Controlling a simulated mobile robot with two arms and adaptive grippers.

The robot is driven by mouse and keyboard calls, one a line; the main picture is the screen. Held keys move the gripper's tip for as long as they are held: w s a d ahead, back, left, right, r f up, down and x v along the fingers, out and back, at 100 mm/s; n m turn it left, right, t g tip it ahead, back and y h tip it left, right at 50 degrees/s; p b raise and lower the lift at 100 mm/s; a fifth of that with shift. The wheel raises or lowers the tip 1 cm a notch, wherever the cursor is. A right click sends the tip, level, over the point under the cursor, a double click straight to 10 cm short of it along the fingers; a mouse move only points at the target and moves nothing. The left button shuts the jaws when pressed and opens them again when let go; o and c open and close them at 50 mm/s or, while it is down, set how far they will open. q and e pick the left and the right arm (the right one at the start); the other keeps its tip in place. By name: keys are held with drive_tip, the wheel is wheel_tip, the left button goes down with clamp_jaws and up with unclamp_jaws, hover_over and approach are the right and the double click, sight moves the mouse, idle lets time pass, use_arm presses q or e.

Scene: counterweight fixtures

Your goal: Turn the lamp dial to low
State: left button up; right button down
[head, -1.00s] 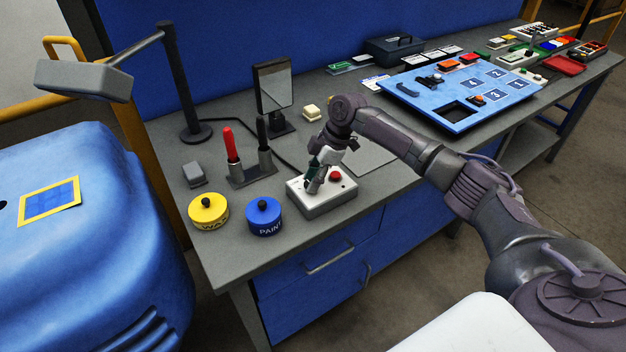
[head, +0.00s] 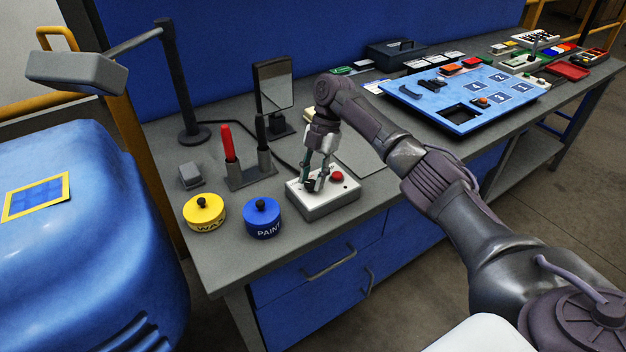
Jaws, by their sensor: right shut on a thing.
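The lamp's control box (head: 325,203) is a pale grey box with a red button (head: 337,177) on top, near the front edge of the bench. My right gripper (head: 312,184) points down over the left part of its top and is shut on the small dark dial there. The fingers hide most of the dial and any marks around it, so I cannot tell its setting. The desk lamp has a grey head (head: 77,71) on a dark post (head: 180,90) at the back left. My left gripper is not in view.
A yellow wax tin (head: 204,214) and a blue paint tin (head: 262,220) stand left of the box. Behind them are a holder (head: 250,172) with a red-handled tool (head: 228,142) and a mirror (head: 273,85). A blue board (head: 440,115) lies farther right.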

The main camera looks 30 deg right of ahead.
drive_tip(key=shift+n, duration=0.3)
drive_tip(key=c, duration=0.8)
unclamp_jaws()
drive_tip(key=v, duration=1.2)
drive_tip(key=shift+w+a, duration=0.1)
drive_tip(key=shift+a, duration=0.05)
